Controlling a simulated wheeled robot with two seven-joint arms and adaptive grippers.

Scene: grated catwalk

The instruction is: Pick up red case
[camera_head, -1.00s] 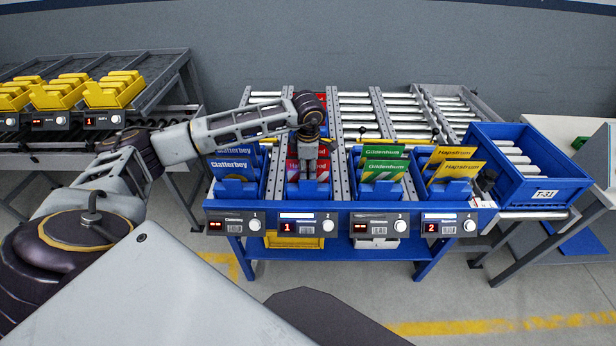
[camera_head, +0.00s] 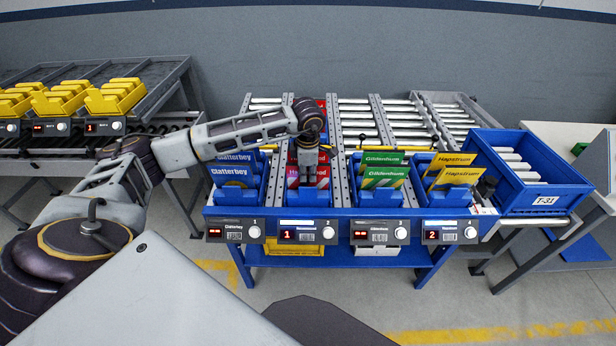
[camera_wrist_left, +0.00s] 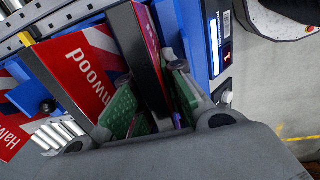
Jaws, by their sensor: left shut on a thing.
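Red cases with white lettering (camera_head: 322,172) stand in the second blue bin (camera_head: 308,197) of the rack. My left gripper (camera_head: 308,172) reaches down into this bin from above and covers part of the front case. In the left wrist view, my left gripper (camera_wrist_left: 152,108) has its green pads either side of a thin red case (camera_wrist_left: 148,42), seen nearly edge-on, and is shut on it. My right gripper is not in view.
Neighbouring bins hold blue cases (camera_head: 234,170), green cases (camera_head: 384,170) and yellow cases (camera_head: 452,165). A blue tote (camera_head: 540,200) stands at the right. Metal dividers and rollers (camera_head: 370,120) lie behind. Yellow bins (camera_head: 115,98) stand at the left.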

